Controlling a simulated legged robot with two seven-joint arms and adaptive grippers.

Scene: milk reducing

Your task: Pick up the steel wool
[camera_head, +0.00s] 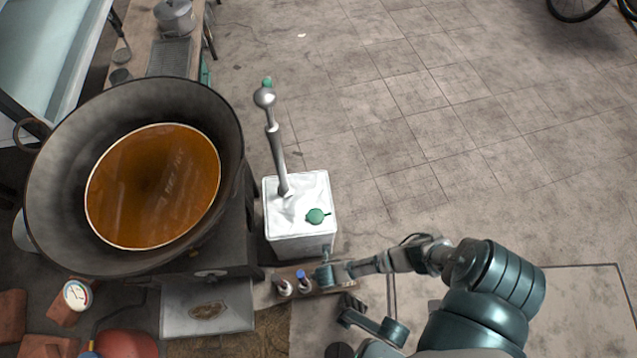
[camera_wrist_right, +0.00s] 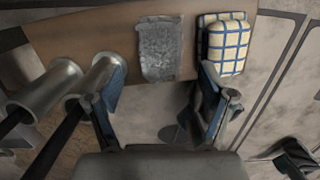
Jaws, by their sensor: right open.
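The steel wool looks to be the grey, rough, flat pad (camera_wrist_right: 160,48) on a wooden board in the right wrist view. It lies beyond my open right gripper (camera_wrist_right: 163,105), roughly in line with the gap between the two fingers. The fingers are apart with nothing between them. In the head view my right gripper (camera_head: 328,275) is over the small wooden board beside the white container, and the pad cannot be made out there. My left gripper is not in view.
A large wok of brown liquid (camera_head: 150,185) and a white container (camera_head: 298,215) stand near the board (camera_head: 265,293).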

